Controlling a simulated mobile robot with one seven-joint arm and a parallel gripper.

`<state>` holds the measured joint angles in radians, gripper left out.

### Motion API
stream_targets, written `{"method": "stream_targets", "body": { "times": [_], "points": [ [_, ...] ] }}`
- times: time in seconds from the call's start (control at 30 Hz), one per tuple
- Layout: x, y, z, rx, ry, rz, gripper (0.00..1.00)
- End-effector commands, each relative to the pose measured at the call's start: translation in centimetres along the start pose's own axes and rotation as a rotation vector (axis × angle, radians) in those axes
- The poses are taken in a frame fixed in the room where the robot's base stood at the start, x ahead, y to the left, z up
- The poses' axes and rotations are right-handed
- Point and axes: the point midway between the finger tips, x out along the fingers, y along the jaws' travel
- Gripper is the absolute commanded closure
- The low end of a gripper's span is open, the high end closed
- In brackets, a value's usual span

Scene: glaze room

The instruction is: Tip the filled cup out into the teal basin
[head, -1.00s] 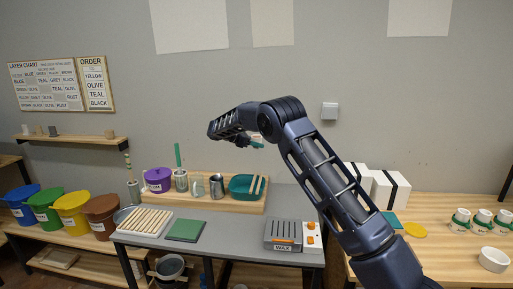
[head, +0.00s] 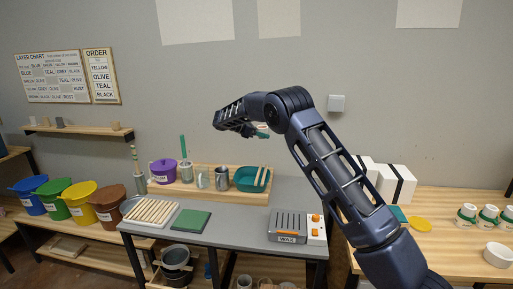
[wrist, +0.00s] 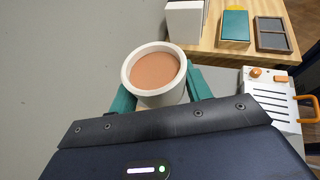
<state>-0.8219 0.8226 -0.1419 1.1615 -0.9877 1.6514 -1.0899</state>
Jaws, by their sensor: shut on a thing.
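My gripper (wrist: 161,92) is shut on a white cup (wrist: 127,75), its teal fingers on either side of the cup wall. The cup is filled with a smooth orange-brown liquid (wrist: 156,71) and looks about upright. In the head view my gripper (head: 262,134) is held in the air above the grey bench, and the cup is mostly hidden by the arm.
On the board (head: 205,197) stand a grey metal jug (head: 222,179), a speckled mug (head: 203,180) and a purple pot (head: 163,173). A wax warmer (head: 288,228) sits at the bench's right end. White boxes (head: 396,184) stand on the right table. The air around my gripper looks clear.

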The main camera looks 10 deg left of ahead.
Motion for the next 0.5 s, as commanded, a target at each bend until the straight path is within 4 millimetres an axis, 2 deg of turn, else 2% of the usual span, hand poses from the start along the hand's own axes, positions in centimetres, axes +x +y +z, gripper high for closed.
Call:
{"method": "stream_targets", "body": {
  "times": [0.27, 0.5],
  "points": [
    [2.4, 0.3, -1.8, -0.054, -0.001, 0.122, 0.79],
    [4.8, 0.3, -5.0, -0.130, 0.001, 0.301, 0.79]
  ]
}}
